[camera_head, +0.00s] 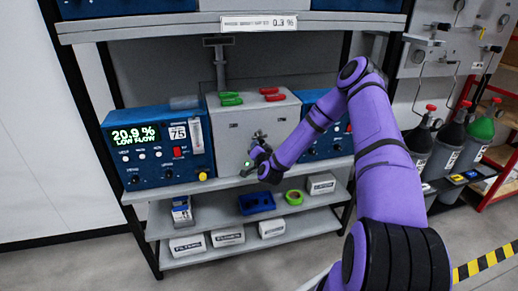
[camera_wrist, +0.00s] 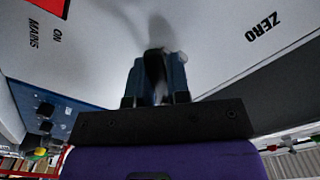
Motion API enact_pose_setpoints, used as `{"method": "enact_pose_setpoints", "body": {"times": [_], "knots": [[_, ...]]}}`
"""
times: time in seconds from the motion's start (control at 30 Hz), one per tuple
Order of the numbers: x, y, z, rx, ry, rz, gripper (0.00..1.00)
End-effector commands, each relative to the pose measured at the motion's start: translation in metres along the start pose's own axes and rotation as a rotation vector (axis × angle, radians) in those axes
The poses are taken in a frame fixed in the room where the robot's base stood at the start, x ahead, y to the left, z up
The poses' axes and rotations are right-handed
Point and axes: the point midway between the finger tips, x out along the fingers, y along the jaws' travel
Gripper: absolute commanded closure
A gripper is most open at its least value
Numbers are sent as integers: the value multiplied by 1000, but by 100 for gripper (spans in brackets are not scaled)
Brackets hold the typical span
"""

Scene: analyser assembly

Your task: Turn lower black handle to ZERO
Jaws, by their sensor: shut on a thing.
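A grey panel box (camera_head: 225,135) stands on the middle shelf, and its face (camera_wrist: 205,35) fills most of the wrist view. My gripper (camera_head: 250,167) is at the lower part of this face. In the wrist view my gripper (camera_wrist: 158,75) is shut on the lower black handle (camera_wrist: 155,65), which shows as a dark piece between the two blue fingers. The word ZERO is printed to the right of the handle, and ON and MAINS to the left. The handle's exact angle is hard to tell, and my wrist hides it in the head view.
A blue analyser (camera_head: 158,150) reading 20.9 % LOW FLOW stands left of the box; another blue unit (camera_head: 325,142) is to the right, partly behind my arm. Green clips (camera_head: 230,99) and red clips (camera_head: 272,94) lie on top. A blue tray (camera_head: 256,203) and green tape (camera_head: 294,197) are below.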

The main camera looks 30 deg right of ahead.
Motion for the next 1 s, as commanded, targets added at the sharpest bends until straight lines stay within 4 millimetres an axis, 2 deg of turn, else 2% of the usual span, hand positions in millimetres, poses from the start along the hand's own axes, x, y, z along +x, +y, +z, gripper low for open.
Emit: {"method": "enact_pose_setpoints", "body": {"times": [0.6, 1.0], "knots": [[0, -15, -5, 570, 1, 1, 100], [0, -20, -9, 800, 1, 1, 100]]}}
